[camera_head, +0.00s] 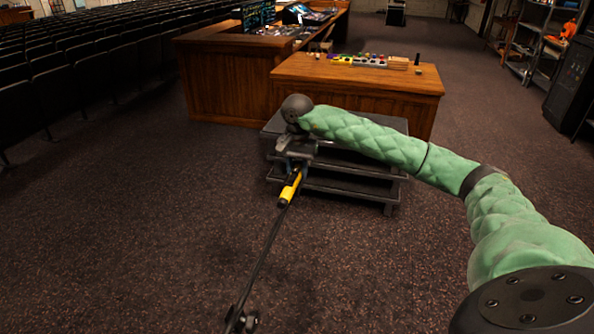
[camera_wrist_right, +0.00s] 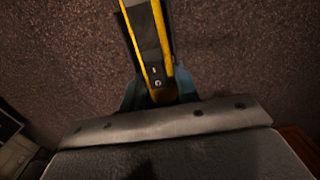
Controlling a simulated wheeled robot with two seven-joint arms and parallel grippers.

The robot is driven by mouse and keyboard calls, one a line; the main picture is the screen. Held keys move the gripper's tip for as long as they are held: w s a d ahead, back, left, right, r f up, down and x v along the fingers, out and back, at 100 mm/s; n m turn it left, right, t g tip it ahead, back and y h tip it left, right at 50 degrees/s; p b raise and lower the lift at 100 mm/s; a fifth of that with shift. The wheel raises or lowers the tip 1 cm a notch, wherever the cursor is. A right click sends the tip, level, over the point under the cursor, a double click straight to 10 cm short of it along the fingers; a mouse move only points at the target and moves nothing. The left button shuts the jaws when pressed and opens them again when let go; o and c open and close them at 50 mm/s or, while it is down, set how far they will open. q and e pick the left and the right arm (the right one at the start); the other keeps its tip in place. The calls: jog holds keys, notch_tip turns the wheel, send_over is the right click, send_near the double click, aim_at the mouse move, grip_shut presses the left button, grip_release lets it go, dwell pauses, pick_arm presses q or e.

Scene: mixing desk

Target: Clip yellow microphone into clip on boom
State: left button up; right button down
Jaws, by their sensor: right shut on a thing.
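The yellow microphone (camera_head: 287,193) is in the middle of the head view, tilted, with its lower end at the upper end of the thin dark boom (camera_head: 262,252). My right gripper (camera_head: 291,178) is shut on the microphone's upper part. In the right wrist view the yellow and dark microphone (camera_wrist_right: 148,42) runs up from between the bluish fingers of my right gripper (camera_wrist_right: 159,92). The clip is too small and dark to make out, so I cannot tell whether the microphone sits in it or only lies against it. My left gripper is not in view.
A dark stepped platform (camera_head: 345,183) stands just behind my right gripper. A wooden desk (camera_head: 360,85) with small coloured items is beyond it. Rows of dark seats (camera_head: 70,65) fill the left, and shelves (camera_head: 535,45) stand at the right. Carpet (camera_head: 130,240) around the boom is clear.

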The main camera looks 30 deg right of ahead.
jog(key=c, duration=0.6)
grip_release()
jog(key=shift+o, duration=0.2)
jog(key=shift+r, duration=0.1)
jog(key=shift+r+p, duration=0.6)
jog(key=shift+r, duration=2.8)
